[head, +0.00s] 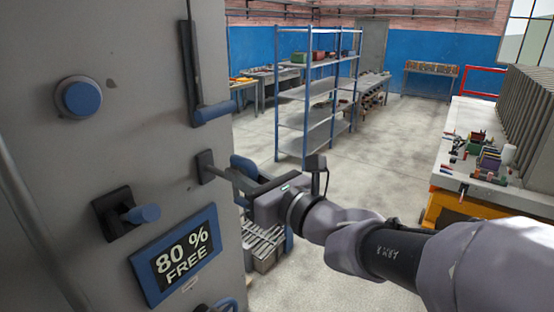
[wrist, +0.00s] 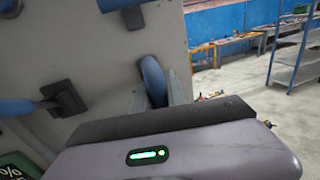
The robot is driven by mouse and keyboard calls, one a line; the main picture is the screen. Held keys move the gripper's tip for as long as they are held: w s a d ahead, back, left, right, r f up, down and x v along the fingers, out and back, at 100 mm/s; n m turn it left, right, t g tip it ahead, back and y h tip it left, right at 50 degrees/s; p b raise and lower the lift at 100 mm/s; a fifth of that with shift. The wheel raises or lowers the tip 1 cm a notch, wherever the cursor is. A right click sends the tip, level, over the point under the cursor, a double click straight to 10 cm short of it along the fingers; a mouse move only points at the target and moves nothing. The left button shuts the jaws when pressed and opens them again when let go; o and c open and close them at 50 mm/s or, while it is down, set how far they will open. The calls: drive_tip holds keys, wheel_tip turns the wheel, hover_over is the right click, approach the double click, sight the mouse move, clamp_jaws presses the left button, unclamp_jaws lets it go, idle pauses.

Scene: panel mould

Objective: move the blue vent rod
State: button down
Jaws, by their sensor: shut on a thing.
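The blue vent rod (head: 243,165) shows in the head view as a blue piece above and below my gripper's fingers, at the right edge of the grey panel (head: 150,40). In the wrist view the rod (wrist: 153,80) is a long rounded blue shape between the two grey fingers. My gripper (head: 230,178) is shut on it, with the fingers pointing towards the panel. The fingers hide the rod's middle, and I cannot see clearly how it joins the panel.
The panel also carries a round blue knob (head: 82,98), a lever with a blue handle (head: 213,112), a small blue handle (head: 142,214) and an "80 % FREE" display (head: 178,255). A metal shelf (head: 318,95) and a workbench (head: 525,190) stand on the right.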

drive_tip(key=x, duration=0.4)
drive_tip(key=shift+s+a+b, duration=0.25)
drive_tip(key=shift+s+b, duration=0.1)
drive_tip(key=shift+b, duration=0.05)
drive_tip(key=c, duration=1.3)
unclamp_jaws()
drive_tip(key=shift+d, duration=0.15)
